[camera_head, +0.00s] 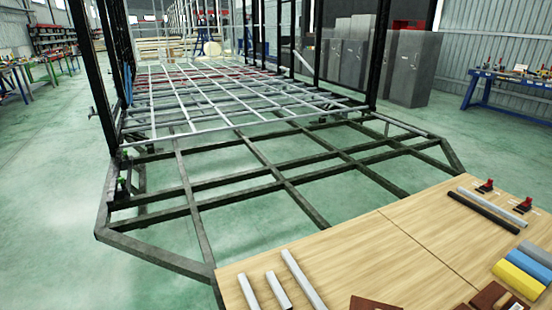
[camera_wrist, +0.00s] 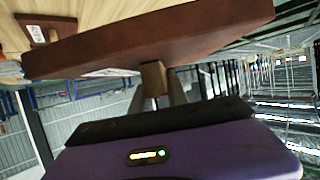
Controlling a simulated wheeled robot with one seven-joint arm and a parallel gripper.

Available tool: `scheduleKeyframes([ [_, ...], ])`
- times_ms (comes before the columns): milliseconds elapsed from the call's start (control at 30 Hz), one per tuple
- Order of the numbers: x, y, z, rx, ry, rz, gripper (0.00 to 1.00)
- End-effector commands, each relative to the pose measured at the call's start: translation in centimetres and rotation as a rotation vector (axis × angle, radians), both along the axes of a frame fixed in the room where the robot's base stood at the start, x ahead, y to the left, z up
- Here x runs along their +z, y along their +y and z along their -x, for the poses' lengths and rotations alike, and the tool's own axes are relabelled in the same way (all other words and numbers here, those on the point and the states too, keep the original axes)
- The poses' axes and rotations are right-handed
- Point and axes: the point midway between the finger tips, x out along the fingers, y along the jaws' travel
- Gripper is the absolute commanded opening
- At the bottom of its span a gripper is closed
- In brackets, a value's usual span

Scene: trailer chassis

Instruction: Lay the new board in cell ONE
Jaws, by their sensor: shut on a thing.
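In the wrist view a long reddish-brown board (camera_wrist: 190,38) with a white label on its edge hangs at my gripper (camera_wrist: 156,88). My gripper is shut on a small tan wooden block (camera_wrist: 153,77) that sticks out from the board. The dark chassis frame (camera_head: 285,185) fills the middle of the head view, with several open rectangular cells between its bars. No marking for cell ONE is readable. My gripper does not show in the head view. Two brown pieces, one at lower middle (camera_head: 372,303) and one at lower right (camera_head: 495,299), are cut off there; I cannot tell whether either is the held board.
A wooden table (camera_head: 370,255) stands at the near right, against the frame's near edge. Grey bars (camera_head: 302,280), a black bar (camera_head: 484,212), red-black clamps (camera_head: 522,205) and yellow, blue and grey blocks (camera_head: 520,278) lie on it. Dark uprights (camera_head: 112,70) rise behind the near cells.

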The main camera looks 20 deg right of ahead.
Motion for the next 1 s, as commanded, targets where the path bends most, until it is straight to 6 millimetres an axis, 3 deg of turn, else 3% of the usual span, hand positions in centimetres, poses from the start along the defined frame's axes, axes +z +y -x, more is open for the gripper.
scheduleKeyframes([
  [200, 1.2, 5.7, -0.6, 0.201, -0.001, 0.002, 0.00],
  [600, 3.0, 14.5, -0.6, 0.531, -0.001, 0.002, 0.00],
  [800, 3.2, 18.2, -0.3, 0.654, 0.000, 0.001, 0.00],
  [1000, 3.1, 20.3, -0.1, 0.710, 0.000, 0.001, 0.00],
])
